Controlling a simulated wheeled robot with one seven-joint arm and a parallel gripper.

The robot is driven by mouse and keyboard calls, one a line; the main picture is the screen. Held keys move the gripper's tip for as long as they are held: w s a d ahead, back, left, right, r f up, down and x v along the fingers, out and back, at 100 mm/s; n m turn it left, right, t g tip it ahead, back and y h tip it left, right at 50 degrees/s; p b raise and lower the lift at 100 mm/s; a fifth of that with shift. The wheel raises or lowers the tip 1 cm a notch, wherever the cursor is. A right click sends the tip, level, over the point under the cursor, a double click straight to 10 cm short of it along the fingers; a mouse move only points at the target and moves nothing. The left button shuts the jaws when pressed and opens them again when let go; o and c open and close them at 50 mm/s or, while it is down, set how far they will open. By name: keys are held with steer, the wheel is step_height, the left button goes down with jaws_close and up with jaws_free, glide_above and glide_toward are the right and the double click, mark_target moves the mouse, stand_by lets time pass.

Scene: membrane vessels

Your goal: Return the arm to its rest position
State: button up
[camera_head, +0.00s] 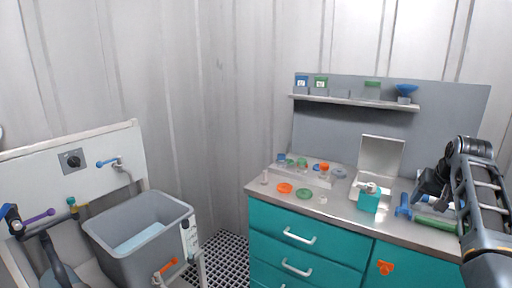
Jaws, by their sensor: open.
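My arm (480,195) comes in from the right edge and reaches over the right end of the workbench. My gripper (430,186) is at the arm's far end, dark and small in the picture, above the bench near a blue T-shaped tool (403,207) and a green rod (437,222). Part of it is hidden behind the arm's links. It is open, and I see nothing held in it.
The bench (345,209) has teal drawers and carries orange and green rings, small jars and a teal box (369,201) beside an open-lidded metal case (380,158). A shelf (350,101) holds containers. A grey tank (140,235) stands left; grated floor (228,254) lies between.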

steer(key=s+a+f+n+t+h, duration=0.1)
steer(key=s+a+f, duration=0.2)
steer(key=s+f, duration=0.45)
steer(key=s+a+f+t, duration=0.1)
steer(key=s+a+f, duration=0.25)
steer(key=f, duration=0.75)
steer(key=s+a+f+n+t, duration=0.1)
steer(key=s+a+f, duration=0.25)
steer(key=s, duration=0.55)
steer(key=s+a+f+n+t, duration=0.1)
steer(key=s+a+f, duration=0.3)
steer(key=s, duration=0.5)
steer(key=s+a+r+n+t, duration=0.1)
steer(key=s+a+r, duration=0.25)
steer(key=s, duration=0.55)
steer(key=s+a+r+n+t, duration=0.1)
steer(key=s+a+r+t, duration=0.15)
steer(key=s+a, duration=0.45)
steer(key=s+a+r+n+t+y, duration=0.1)
steer(key=s+a+r+y, duration=0.1)
steer(key=s+r, duration=1.3)
step_height(320, 180, up, 2)
steer(key=shift+a+t+y, duration=0.3)
steer(key=shift+a+t, duration=0.05)
steer(key=shift+a, duration=0.2)
steer(key=shift+w, duration=0.1)
steer(key=shift+c, duration=0.4)
